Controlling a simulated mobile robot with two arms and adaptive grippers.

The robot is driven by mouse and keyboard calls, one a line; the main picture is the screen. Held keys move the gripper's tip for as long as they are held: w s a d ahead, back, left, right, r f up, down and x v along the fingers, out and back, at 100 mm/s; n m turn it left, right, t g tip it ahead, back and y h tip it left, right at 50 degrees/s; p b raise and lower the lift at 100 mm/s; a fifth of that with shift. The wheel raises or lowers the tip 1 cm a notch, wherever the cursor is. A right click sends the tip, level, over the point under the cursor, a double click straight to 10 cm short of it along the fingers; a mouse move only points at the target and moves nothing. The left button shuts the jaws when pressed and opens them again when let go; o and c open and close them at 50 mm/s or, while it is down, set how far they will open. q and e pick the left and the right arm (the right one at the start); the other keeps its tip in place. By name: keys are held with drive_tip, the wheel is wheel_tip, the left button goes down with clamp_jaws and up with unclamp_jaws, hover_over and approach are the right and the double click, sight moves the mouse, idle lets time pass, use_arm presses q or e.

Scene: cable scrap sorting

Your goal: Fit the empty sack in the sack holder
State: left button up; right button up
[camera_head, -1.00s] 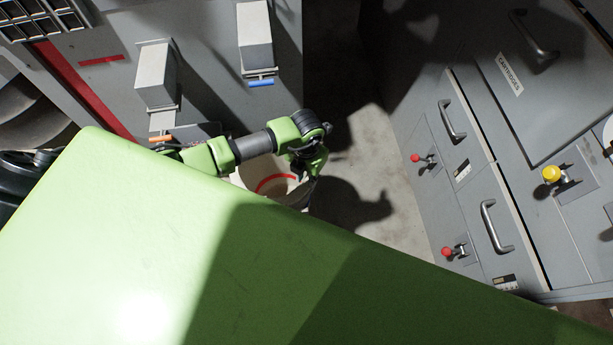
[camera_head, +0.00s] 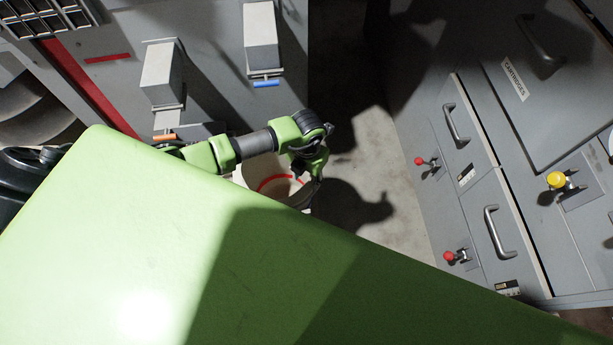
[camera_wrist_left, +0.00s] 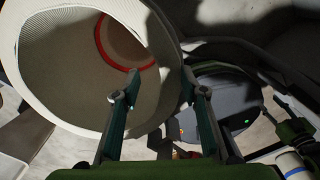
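A pale, open-topped, sack-like vessel (camera_head: 250,172) with a red ring inside stands below my left gripper (camera_head: 313,172) in the head view. In the left wrist view, its meshed wall and wide rim (camera_wrist_left: 50,105) fill the upper left, and the red ring shows deep inside. The two fingers of my left gripper (camera_wrist_left: 160,80) are spread apart at the vessel's near right edge. One finger overlaps the mouth and the other is on the outer side. I cannot tell whether they touch the wall. No separate sack holder can be made out. My right gripper is not in view.
A grey cabinet (camera_head: 430,200) with handles and red and yellow knobs stands at the right. A grey panel (camera_head: 215,75) with two box-like spouts stands behind my left arm. Shadowed bare floor (camera_head: 350,165) lies between them. A dark round object (camera_wrist_left: 225,105) sits beside the vessel.

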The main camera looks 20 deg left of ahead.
use_arm(q)
wheel_tip(320, 180, up, 12)
idle(0.5)
